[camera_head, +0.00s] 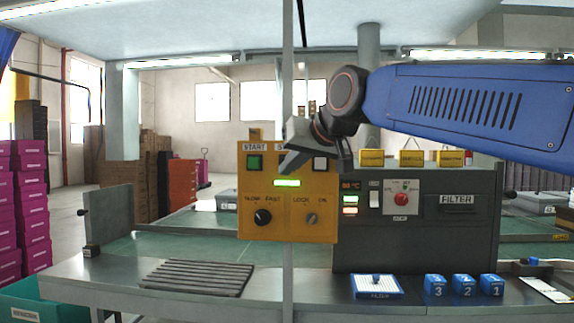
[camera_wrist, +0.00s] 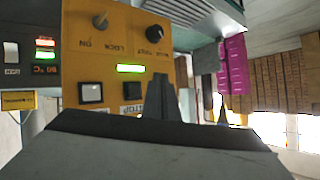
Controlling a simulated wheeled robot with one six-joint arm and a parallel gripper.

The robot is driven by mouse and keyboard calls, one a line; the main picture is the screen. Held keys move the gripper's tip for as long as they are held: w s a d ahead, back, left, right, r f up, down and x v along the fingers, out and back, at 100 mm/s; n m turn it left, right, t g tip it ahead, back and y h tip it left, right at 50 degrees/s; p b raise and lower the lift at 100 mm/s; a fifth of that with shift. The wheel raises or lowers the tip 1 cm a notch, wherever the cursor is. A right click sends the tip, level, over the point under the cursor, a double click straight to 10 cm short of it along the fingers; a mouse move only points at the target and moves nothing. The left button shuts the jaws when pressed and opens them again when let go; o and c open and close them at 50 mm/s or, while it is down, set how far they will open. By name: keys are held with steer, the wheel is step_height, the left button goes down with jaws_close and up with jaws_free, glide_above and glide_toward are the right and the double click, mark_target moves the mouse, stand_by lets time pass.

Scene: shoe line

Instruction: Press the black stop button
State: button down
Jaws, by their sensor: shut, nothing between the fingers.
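The yellow control box (camera_head: 270,228) hangs on a post in the head view. Its green start button (camera_head: 254,162) shows at upper left. The black stop button is hidden behind my gripper (camera_head: 287,171) in the head view. In the upside-down wrist view, the black stop button (camera_wrist: 132,91) shows beside its STOP label, just left of my gripper's fingers (camera_wrist: 163,80). The fingers are shut and empty, in front of the box face. They cover the area where the start button lies in that view. I cannot tell whether they touch the box.
A third, pale button (camera_head: 320,163) sits right of the gripper. A lit green display (camera_head: 287,183), a black knob (camera_head: 262,217) and a grey lock knob (camera_head: 312,219) are lower on the box. A dark filter machine (camera_head: 420,235) stands close at right.

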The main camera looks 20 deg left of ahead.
steer(key=shift+s+a+r, duration=0.1)
steer(key=shift+a+r, duration=0.2)
steer(key=shift+a, duration=0.3)
steer(key=w+a, duration=0.2)
steer(key=w, duration=0.6)
steer(key=shift+w, duration=0.3)
steer(key=shift+w, duration=0.1)
stand_by(1.9)
steer(key=shift+w, duration=0.3)
steer(key=shift+w+a, duration=0.2)
steer(key=shift+w, duration=0.35)
stand_by(0.9)
steer(key=shift+s, duration=0.15)
steer(key=shift+s+d, duration=0.25)
steer(key=shift+s, duration=0.55)
